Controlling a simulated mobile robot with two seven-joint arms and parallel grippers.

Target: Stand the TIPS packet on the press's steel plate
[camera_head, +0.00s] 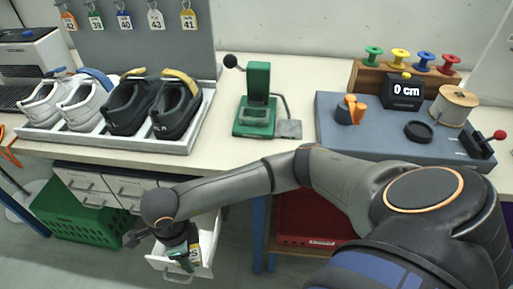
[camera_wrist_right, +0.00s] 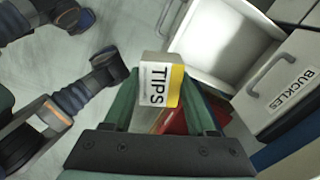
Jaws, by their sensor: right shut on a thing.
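The TIPS packet (camera_wrist_right: 160,86) is a small box with a white label and a yellow band. In the wrist view it sits between the green fingers of my right gripper (camera_wrist_right: 165,100), which is shut on it. In the head view my right gripper (camera_head: 182,260) is low at the front, over an open white drawer (camera_head: 206,268), and the packet (camera_head: 195,254) shows only partly beside it. The green press (camera_head: 257,95) stands on the bench, well above and right of the gripper. Its grey steel plate (camera_head: 288,129) is bare. My left gripper is not in view.
A tray (camera_head: 110,136) with several shoes is left of the press. A grey-blue board (camera_head: 385,143) with spools and a display is right. The bench front edge lies between gripper and press. The wrist view shows a drawer labelled BUCKLES (camera_wrist_right: 290,92) beside the open one.

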